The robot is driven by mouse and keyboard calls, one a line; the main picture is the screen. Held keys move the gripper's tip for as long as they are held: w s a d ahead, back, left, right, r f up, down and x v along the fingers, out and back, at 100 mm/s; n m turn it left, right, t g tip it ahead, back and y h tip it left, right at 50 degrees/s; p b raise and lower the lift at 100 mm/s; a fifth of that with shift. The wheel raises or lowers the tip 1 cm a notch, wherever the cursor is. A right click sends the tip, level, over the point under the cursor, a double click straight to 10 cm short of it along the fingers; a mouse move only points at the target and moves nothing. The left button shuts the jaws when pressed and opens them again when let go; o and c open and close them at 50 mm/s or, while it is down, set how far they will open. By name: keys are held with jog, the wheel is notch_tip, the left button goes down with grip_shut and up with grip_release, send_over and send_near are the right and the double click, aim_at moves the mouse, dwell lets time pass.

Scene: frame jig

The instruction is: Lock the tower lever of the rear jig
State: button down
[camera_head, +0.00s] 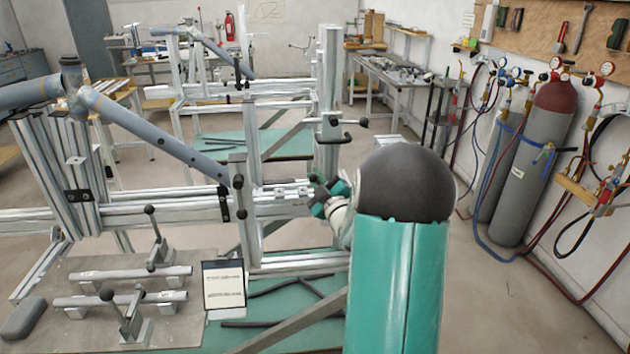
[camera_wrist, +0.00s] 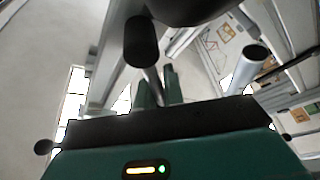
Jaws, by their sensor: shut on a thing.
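My gripper (camera_head: 320,196), with green fingers, is at the right side of the near frame jig (camera_head: 150,205), beside the foot of its upright metal tower (camera_head: 327,90). In the wrist view, the fingers (camera_wrist: 160,92) are closed around a thin rod ending in a black knob (camera_wrist: 141,42); this looks like the tower lever. The knob stands out beyond the fingertips. In the head view my arm and fingers hide most of this lever. Whether it is locked cannot be told. Another black-knobbed handle (camera_head: 364,123) sticks out from the tower above my gripper.
A grey tube (camera_head: 150,128) slopes across the jig. A plate with clamps (camera_head: 135,262) and a small sign (camera_head: 223,287) stand in front. A second jig (camera_head: 235,92) is behind. Gas cylinders (camera_head: 525,160) with hoses line the right wall. Floor between is clear.

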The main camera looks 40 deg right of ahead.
dwell(0.4)
jog(key=c, duration=1.5)
grip_release()
jog(key=shift+s, duration=0.1)
